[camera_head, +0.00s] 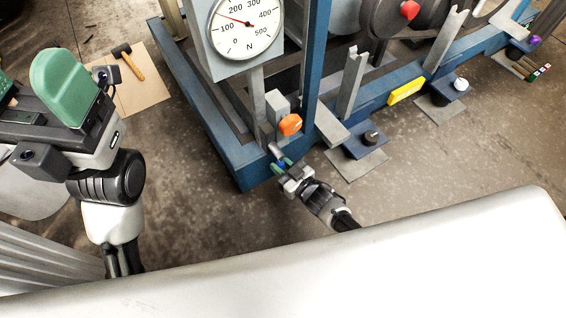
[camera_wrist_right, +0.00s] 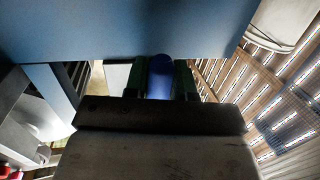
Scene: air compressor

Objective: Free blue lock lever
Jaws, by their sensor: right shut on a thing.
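The blue lock lever (camera_wrist_right: 160,77) shows in the right wrist view as a rounded blue piece between the two green finger pads of my right gripper (camera_wrist_right: 162,80). In the head view my right gripper (camera_head: 281,163) is at the front corner of the blue frame, below the orange knob. It is shut on the lever, whose blue shows only as a small patch between the fingers. My left gripper (camera_head: 68,90) is large at the left, away from the frame, with one green finger pad clearly in view. Its opening cannot be judged.
The blue frame (camera_head: 205,110) carries a dial gauge (camera_head: 246,28), an orange knob (camera_head: 290,125), grey uprights and a yellow block (camera_head: 406,91). A hammer (camera_head: 128,62) lies on a board at the left. Bare concrete floor lies in front of the frame.

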